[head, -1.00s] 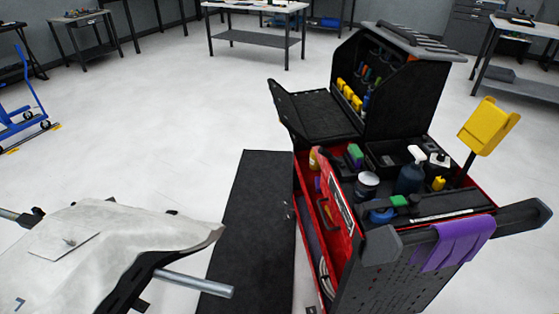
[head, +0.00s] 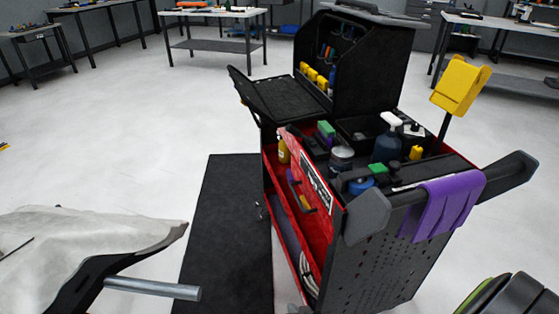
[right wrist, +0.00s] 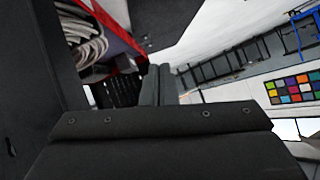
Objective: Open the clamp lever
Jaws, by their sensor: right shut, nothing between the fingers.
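I cannot make out a clamp lever in either view. A white wrapped panel (head: 85,240) stands at the lower left of the head view, with a metal rod (head: 152,288) sticking out under its edge. My right gripper (right wrist: 155,85) is shut and empty in the right wrist view, its two grey fingers together. My left gripper is out of view.
A red and black tool cart (head: 375,265) stands close on the right, with a purple cloth (head: 447,207) on its handle. A coiled hose (right wrist: 85,35) lies in its lower side. A black mat (head: 220,225) lies between cart and panel. Open floor lies behind.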

